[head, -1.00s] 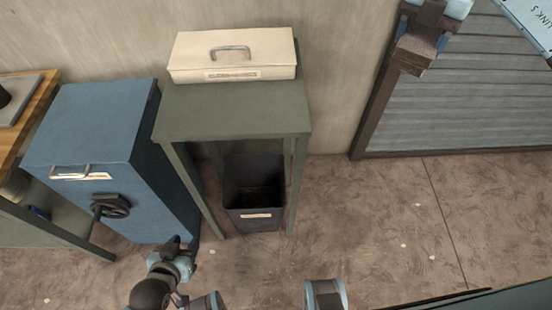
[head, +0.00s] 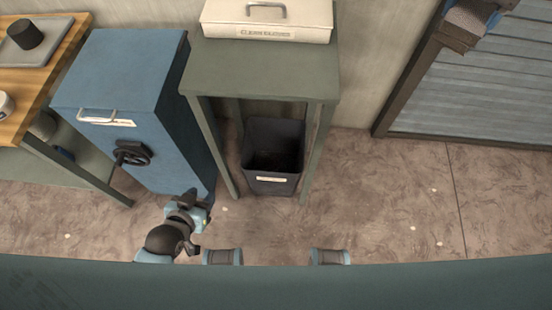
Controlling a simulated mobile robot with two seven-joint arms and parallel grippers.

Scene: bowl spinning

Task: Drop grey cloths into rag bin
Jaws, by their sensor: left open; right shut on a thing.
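A dark bin (head: 272,185) with a pale label on its front stands on the floor under a green table. It looks empty, though its inside is dark. My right gripper (head: 466,26) is at the top right edge, in front of the grey slatted panel. It is shut on a small greyish thing, probably a grey cloth (head: 470,18), partly cut off and hard to make out. It is well to the right of the bin and apart from it. My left gripper (head: 186,203) is open and empty, low in front of the blue cabinet. No other cloth shows clearly.
The green table (head: 262,75) carries a cream metal box (head: 267,25). Its legs flank the bin. A blue cabinet (head: 125,95) with a handwheel stands left of it. A dark green surface (head: 290,285) spans the bottom. The floor right of the bin is clear.

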